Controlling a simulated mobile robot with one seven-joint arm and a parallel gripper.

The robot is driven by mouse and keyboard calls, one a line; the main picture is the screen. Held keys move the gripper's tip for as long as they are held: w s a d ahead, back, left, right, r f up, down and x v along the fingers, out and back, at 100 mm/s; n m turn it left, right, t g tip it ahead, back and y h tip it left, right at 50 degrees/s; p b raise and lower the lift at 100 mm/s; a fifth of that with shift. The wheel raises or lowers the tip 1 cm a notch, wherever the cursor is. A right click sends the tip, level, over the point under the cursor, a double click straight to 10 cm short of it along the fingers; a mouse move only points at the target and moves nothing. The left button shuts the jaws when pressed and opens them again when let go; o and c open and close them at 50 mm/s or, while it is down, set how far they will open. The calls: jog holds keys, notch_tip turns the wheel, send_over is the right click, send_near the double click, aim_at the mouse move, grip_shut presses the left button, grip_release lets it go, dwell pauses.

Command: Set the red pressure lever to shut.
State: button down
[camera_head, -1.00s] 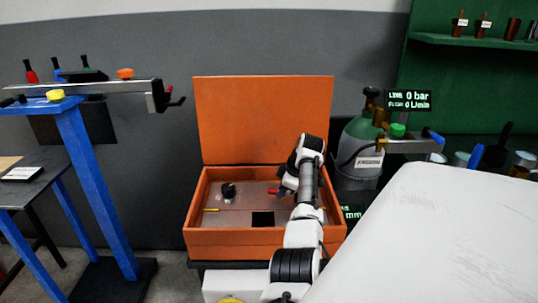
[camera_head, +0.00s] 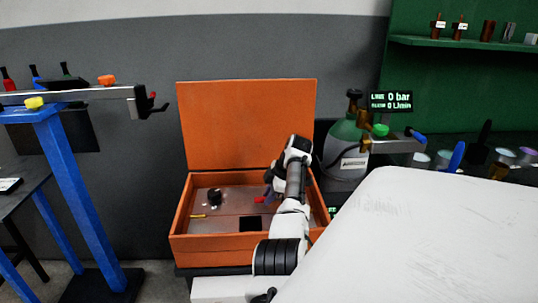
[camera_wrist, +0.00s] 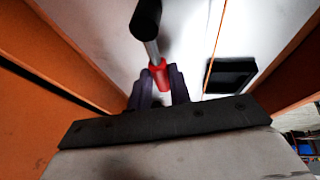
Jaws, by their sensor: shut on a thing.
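The red lever (camera_wrist: 158,75) lies between the two dark fingers of my gripper (camera_wrist: 158,88) in the wrist view, and the gripper is shut on it. In the head view the red lever (camera_head: 260,199) shows as a small red piece on the grey panel inside the orange box. My gripper (camera_head: 270,192) reaches it from the right, and my arm hides part of the panel there. Beyond the red part, in the wrist view, stands a grey rod with a black knob (camera_wrist: 146,19). I cannot tell whether it joins the lever.
The orange box (camera_head: 220,248) has its lid (camera_head: 245,125) raised at the back. A black opening (camera_head: 250,224) lies in the panel. A gas cylinder (camera_head: 343,150) stands right of the box, with a display (camera_head: 392,101) reading 0 bar. A blue stand (camera_head: 85,200) is at left.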

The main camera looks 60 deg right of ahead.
jog(key=c, duration=1.3)
grip_release()
jog(key=v, duration=1.3)
jog(key=shift+s+r+b, duration=0.2)
jog(key=shift+r+b, duration=0.15)
jog(key=shift+b, duration=0.05)
